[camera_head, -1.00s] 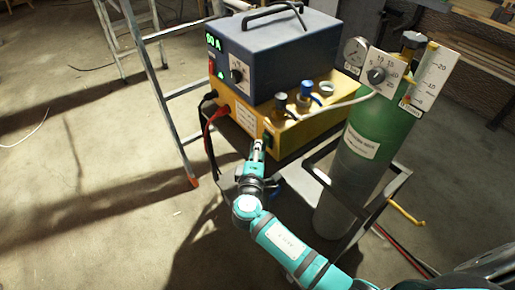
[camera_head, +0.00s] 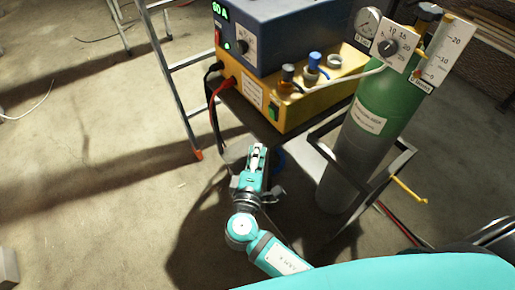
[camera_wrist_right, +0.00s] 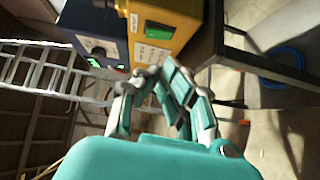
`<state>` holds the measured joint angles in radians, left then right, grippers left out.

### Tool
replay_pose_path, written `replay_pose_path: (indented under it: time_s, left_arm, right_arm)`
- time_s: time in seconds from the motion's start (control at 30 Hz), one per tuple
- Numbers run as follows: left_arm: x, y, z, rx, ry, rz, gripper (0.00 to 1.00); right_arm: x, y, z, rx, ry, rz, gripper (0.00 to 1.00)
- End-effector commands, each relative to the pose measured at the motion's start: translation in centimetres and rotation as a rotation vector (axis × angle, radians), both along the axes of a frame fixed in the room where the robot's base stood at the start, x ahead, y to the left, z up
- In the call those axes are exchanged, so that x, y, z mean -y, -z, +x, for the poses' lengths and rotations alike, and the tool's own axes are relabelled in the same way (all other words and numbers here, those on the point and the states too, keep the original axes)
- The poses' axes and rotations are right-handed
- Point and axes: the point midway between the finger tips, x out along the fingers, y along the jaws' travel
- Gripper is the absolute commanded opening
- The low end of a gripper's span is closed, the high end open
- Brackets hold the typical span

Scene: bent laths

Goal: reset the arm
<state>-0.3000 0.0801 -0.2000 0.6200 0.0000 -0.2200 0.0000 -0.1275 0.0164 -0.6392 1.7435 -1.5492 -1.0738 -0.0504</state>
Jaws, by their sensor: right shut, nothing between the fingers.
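My right arm, teal and grey, comes in from the bottom of the head view. Its gripper (camera_head: 258,153) is shut and empty. It stands in front of the yellow unit (camera_head: 300,98), apart from it and over the floor side of the cart. In the right wrist view the gripper's fingers (camera_wrist_right: 158,85) point toward the yellow box and the dark blue box (camera_wrist_right: 95,30). My left gripper is in neither view.
A blue box (camera_head: 285,35) with a green display sits on the yellow unit, on a dark cart. A green gas cylinder (camera_head: 385,110) with gauges stands to the right. A metal ladder (camera_head: 172,75) stands at left. Open concrete floor (camera_head: 80,200) lies at left.

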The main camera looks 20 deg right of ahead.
Motion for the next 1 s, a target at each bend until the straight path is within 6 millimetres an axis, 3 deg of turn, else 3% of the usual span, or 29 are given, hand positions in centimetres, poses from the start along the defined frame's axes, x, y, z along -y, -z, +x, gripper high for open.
replay_pose_path:
  time_s: [0.33,0.47,0.57,0.63,0.77,0.87,1.0]
  left_arm:
    - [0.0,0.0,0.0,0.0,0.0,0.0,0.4]
    - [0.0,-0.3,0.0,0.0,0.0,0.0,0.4]
    - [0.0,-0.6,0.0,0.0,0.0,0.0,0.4]
    - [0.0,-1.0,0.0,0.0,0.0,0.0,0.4]
    - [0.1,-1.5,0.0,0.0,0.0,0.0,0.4]
    - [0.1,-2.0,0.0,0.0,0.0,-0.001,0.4]
    - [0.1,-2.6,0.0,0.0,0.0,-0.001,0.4]
  right_arm:
    - [0.0,0.2,0.0,-0.004,-0.001,0.0,0.0]
    - [0.1,3.2,0.0,-0.077,-0.021,0.018,0.0]
    - [0.5,8.7,-0.5,-0.209,-0.049,0.063,0.0]
    - [1.0,13.6,-1.6,-0.327,-0.064,0.119,0.0]
    - [2.3,22.9,-5.5,-0.545,-0.065,0.258,0.0]
    - [3.4,29.1,-9.9,-0.693,-0.034,0.392,0.0]
    - [5.4,36.4,-17.7,-0.864,0.066,0.615,0.0]
